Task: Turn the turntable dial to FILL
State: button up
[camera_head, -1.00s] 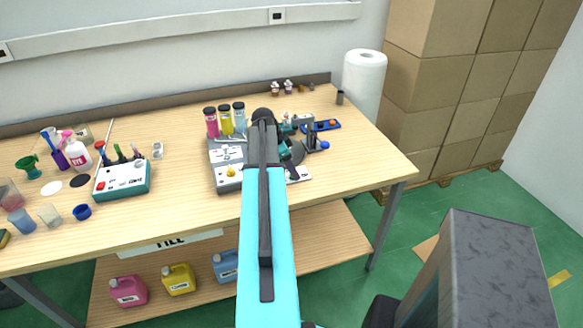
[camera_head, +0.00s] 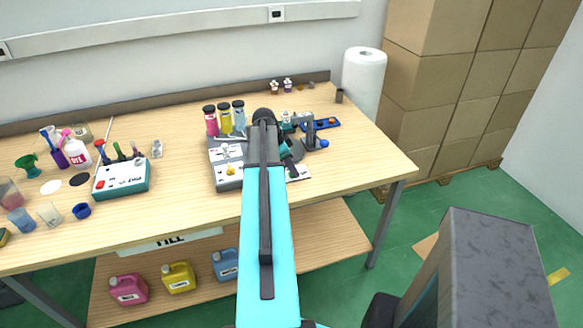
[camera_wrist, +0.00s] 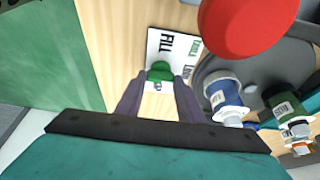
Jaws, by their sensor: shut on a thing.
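The turntable dial (camera_wrist: 160,71) is a green knob on a white label plate (camera_wrist: 184,46) in the wrist view. The plate carries dark lettering, including FILL. My gripper (camera_wrist: 158,86) has its two dark fingers on either side of the knob, shut on it. The fingers hide part of the knob, so its pointing direction is unclear. The grey turntable (camera_wrist: 296,52) lies right beside the plate. In the head view my arm covers the dial; the white plate (camera_head: 302,172) shows at the arm's right.
In the wrist view a large red round thing (camera_wrist: 245,24) is close to the camera, above a blue-and-white bottle (camera_wrist: 226,98). In the head view a grey machine (camera_head: 228,182) with coloured bottles stands left of my arm. The table's front edge is near the dial.

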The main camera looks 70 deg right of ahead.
jog(key=shift+f+n, duration=0.1)
jog(key=shift+n, duration=0.2)
jog(key=n+b, duration=0.1)
jog(key=n, duration=0.1)
jog(key=n+t+b, duration=0.1)
jog(key=shift+s+a+n+t+h+b, duration=0.15)
jog(key=shift+n+t+h+b, duration=0.15)
jog(key=shift+n+h+b, duration=0.1)
jog(key=n, duration=0.2)
jog(key=n+t+b, duration=0.1)
jog(key=n, duration=0.1)
jog(key=shift+s+t+h, duration=0.2)
jog(key=shift+t+h, duration=0.1)
jog(key=shift+h, duration=0.1)
jog(key=n, duration=0.2)
jog(key=n+t, duration=0.1)
jog(key=n, duration=0.1)
jog(key=shift+s+n+t+b, duration=0.1)
jog(key=shift+n+t+b, duration=0.2)
jog(key=shift+n, duration=0.1)
jog(key=shift+s+n+t+y+b, duration=0.1)
jog(key=shift+n+t+y+b, duration=0.4)
jog(key=shift+n, duration=1.8)
jog(key=shift+t, duration=0.3)
jog(key=o, duration=1.1)
jog(key=shift+c, duration=0.2)
